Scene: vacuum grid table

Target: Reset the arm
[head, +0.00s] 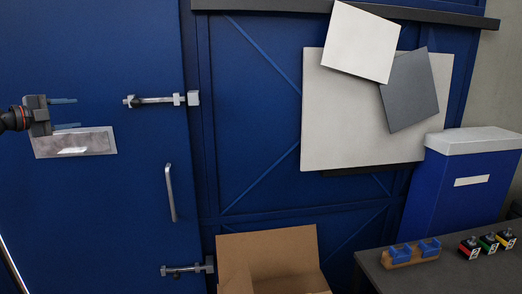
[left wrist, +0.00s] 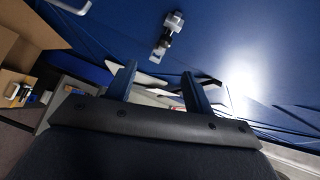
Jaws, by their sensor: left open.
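My left gripper (head: 66,113) comes in from the left edge of the head view, in front of the blue door. Its two fingers point right and stand apart with nothing between them. In the left wrist view the gripper (left wrist: 157,84) also shows its two dark blue fingers spread and empty. My right gripper is in neither view.
A blue door (head: 90,220) with a handle (head: 170,192) and latches fills the left. An open cardboard box (head: 268,252) stands low in the middle. A dark table (head: 455,272) at the lower right holds a wooden block (head: 402,257) with blue parts and several small coloured devices.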

